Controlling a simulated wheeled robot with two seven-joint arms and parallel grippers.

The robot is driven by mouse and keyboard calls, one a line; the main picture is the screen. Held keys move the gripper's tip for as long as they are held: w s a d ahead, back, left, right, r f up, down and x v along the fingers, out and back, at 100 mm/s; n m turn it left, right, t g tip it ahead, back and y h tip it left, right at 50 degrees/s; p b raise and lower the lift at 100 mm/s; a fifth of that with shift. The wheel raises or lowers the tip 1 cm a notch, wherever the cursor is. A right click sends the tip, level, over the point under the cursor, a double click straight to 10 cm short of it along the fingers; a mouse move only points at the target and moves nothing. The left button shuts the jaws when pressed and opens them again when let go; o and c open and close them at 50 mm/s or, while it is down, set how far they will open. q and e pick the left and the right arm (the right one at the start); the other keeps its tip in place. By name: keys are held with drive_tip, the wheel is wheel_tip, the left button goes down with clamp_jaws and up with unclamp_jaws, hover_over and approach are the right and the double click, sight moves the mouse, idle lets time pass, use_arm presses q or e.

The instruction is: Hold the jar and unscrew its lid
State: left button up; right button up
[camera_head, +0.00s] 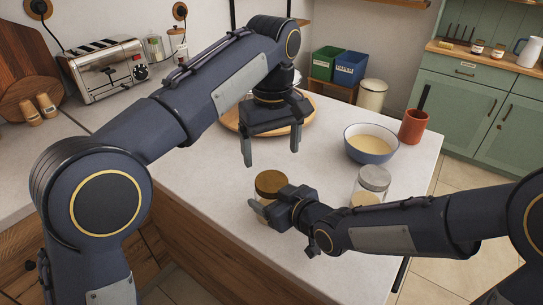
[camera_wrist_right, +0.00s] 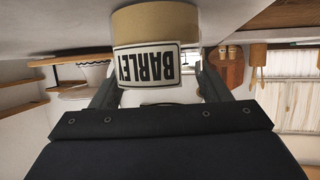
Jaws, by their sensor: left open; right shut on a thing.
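The jar, labelled BARLEY, shows upside down in the right wrist view (camera_wrist_right: 147,66), with tan contents behind its white label. In the head view its brown-gold lid (camera_head: 270,182) is on top, and the jar stands upright near the counter's front edge. My right gripper (camera_head: 272,202) is shut on the jar's body, with one finger on each side in the wrist view; it hides most of the jar in the head view. My left gripper (camera_head: 271,153) is open and empty, pointing down above the lid, with its fingers apart from it.
A second jar with a silver lid (camera_head: 374,179) stands to the right, behind my right forearm. A blue bowl (camera_head: 371,150) and a terracotta pot (camera_head: 413,127) stand farther back. A round wooden tray (camera_head: 306,116) lies behind my left gripper. The counter (camera_head: 208,187) is bare left of the jar.

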sight(272, 181)
use_arm(q)
drive_tip(key=m, duration=0.5)
drive_tip(key=shift+f, duration=0.1)
drive_tip(key=m, duration=0.5)
drive_tip(key=shift+m, duration=0.3)
drive_tip(key=m, duration=2)
drive_tip(key=shift+m, duration=0.3)
drive_tip(key=m, duration=0.7)
drive_tip(key=shift+m, duration=0.4)
drive_tip(key=shift+a+f, duration=0.1)
drive_tip(key=shift+f, duration=0.3)
wheel_tip(272, 181, down, 7)
drive_tip(key=shift+r, duration=0.1)
